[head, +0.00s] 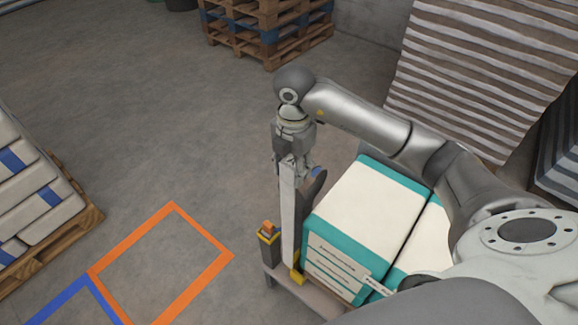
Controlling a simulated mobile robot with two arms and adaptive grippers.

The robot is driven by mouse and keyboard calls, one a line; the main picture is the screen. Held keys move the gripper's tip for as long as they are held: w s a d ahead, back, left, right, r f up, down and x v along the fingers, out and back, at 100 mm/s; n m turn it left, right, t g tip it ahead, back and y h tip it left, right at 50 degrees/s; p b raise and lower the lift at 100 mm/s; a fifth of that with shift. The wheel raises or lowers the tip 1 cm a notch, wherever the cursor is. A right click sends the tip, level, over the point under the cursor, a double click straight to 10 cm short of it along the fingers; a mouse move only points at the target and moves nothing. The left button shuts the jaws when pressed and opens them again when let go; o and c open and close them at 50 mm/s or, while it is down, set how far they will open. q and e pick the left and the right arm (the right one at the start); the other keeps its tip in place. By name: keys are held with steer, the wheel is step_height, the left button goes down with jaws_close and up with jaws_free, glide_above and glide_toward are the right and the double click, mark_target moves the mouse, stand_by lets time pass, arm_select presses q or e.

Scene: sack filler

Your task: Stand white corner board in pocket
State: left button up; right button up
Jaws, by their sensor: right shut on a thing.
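The white corner board (288,215) stands nearly upright at the left corner of a teal and white stack of sacks or boxes (334,240). My right gripper (291,165) is shut on the top end of the board. The board's lower end comes down at a small yellow piece (297,276) on the edge of a low grey stand (281,270). This yellow piece may be the pocket; I cannot tell whether the board's foot is inside it or only beside it. My left gripper is not in view.
A dark post with a yellow and orange top (268,233) stands just left of the board. Orange (208,285) and blue (62,298) floor markings lie to the left. A loaded pallet (75,212) is at far left, empty pallets (265,35) at the back. Open floor lies between.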

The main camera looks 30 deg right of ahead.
steer(key=shift+s+d+f, duration=0.1)
steer(key=shift+s+d, duration=0.1)
steer(key=shift+d, duration=0.3)
steer(key=shift+s+d+f, duration=0.1)
steer(key=shift+s+d, duration=0.1)
steer(key=shift+d, duration=0.25)
steer(key=shift+s+d+f+b, duration=0.1)
steer(key=shift+s+d+b, duration=0.15)
steer(key=shift+d+b, duration=0.2)
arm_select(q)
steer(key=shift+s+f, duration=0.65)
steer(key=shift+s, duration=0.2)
arm_select(e)
steer(key=shift+s+d, duration=0.2)
steer(key=shift+d, duration=0.25)
arm_select(q)
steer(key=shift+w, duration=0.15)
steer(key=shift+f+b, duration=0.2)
steer(key=shift+b, duration=0.1)
arm_select(e)
steer(key=shift+w+f, duration=0.1)
steer(key=shift+f, duration=0.15)
